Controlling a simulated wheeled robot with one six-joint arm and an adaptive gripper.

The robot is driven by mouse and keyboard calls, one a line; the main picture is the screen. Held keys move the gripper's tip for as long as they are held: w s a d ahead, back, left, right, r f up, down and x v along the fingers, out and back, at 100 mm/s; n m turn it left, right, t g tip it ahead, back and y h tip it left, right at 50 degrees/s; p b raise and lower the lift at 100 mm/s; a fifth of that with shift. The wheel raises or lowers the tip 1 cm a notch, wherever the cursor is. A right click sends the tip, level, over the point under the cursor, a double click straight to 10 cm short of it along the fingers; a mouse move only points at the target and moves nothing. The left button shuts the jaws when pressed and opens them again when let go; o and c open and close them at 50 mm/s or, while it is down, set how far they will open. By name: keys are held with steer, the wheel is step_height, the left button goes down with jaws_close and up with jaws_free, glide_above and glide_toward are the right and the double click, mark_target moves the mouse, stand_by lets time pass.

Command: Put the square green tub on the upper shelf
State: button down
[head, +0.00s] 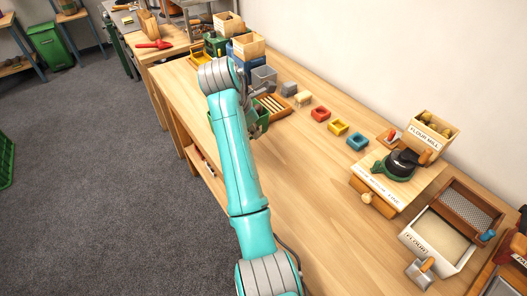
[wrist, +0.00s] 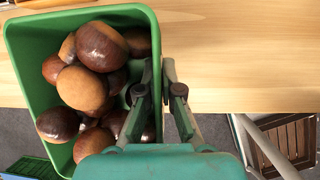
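A square green tub (wrist: 22,85) full of brown chestnuts (wrist: 85,85) fills the left of the wrist view. My gripper (wrist: 158,68) has its two fingers on either side of the tub's right wall, close together on the rim. In that view the tub overlaps the workbench's front edge, with floor visible beyond it. In the head view my arm mostly hides the tub; part of its green side (head: 263,118) shows right of the wrist. Its underside is hidden, so I cannot tell if it touches the bench. I cannot clearly identify the upper shelf.
Bare bench lies right of my arm.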

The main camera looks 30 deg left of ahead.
steer(key=shift+w+f, duration=0.15)
steer(key=shift+f, duration=0.2)
step_height(320, 180, down, 9)
steer(key=shift+f, duration=0.1)
stand_by(0.3)
steer(key=c, duration=1.3)
jaws_free()
steer(key=shift+f, duration=0.15)
